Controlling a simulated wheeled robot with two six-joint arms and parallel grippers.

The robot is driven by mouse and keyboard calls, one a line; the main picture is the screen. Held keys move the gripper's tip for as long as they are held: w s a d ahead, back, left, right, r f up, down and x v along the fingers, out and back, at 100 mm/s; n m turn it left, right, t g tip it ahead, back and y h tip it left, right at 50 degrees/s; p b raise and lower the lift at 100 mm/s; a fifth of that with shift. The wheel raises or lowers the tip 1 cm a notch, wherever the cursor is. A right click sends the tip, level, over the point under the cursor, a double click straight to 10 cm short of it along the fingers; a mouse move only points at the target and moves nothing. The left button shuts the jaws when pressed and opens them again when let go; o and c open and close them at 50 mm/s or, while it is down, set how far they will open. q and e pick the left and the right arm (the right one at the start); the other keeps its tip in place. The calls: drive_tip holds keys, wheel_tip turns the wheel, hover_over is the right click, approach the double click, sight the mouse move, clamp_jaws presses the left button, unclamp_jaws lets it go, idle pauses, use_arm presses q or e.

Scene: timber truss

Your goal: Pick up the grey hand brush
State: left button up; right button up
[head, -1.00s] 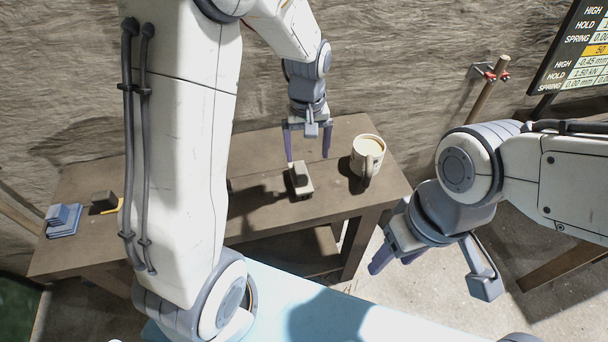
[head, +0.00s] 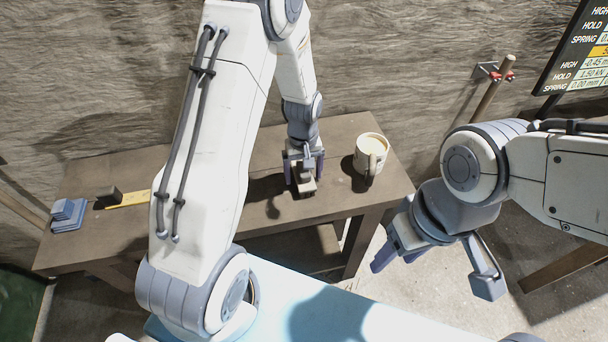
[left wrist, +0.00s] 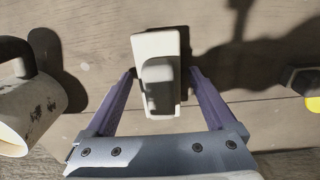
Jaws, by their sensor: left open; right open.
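The grey hand brush (head: 305,186) lies on the brown table, near its front edge, partly hidden by my left gripper in the head view. In the left wrist view the brush (left wrist: 155,50) shows as a pale block with a raised grey handle. My left gripper (head: 303,178) is open and pointing down over the brush. In the left wrist view its two fingers (left wrist: 160,85) stand on either side of the brush, with a gap visible on both sides. My right gripper (head: 433,270) is open and empty, off to the right, away from the table.
A cream mug (head: 369,152) stands right of the brush; it also shows in the left wrist view (left wrist: 22,95). A dark block (head: 109,196), a yellow strip (head: 130,199) and a blue stacked object (head: 68,214) lie at the table's left. A screen (head: 578,50) hangs at upper right.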

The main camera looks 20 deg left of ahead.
use_arm(q)
clamp_jaws()
idle(0.3)
drive_tip(key=shift+w+r, duration=0.1)
drive_tip(key=shift+r, duration=0.6)
wheel_tip(320, 180, up, 3)
drive_tip(key=s+d+r, duration=0.1)
drive_tip(key=d+r, duration=0.2)
drive_tip(key=d, duration=0.2)
drive_tip(key=s+d+r+b, duration=0.1)
drive_tip(key=s+d+r, duration=0.1)
drive_tip(key=d, duration=0.4)
drive_tip(key=shift+d+r, duration=0.15)
drive_tip(key=shift+r, duration=0.65)
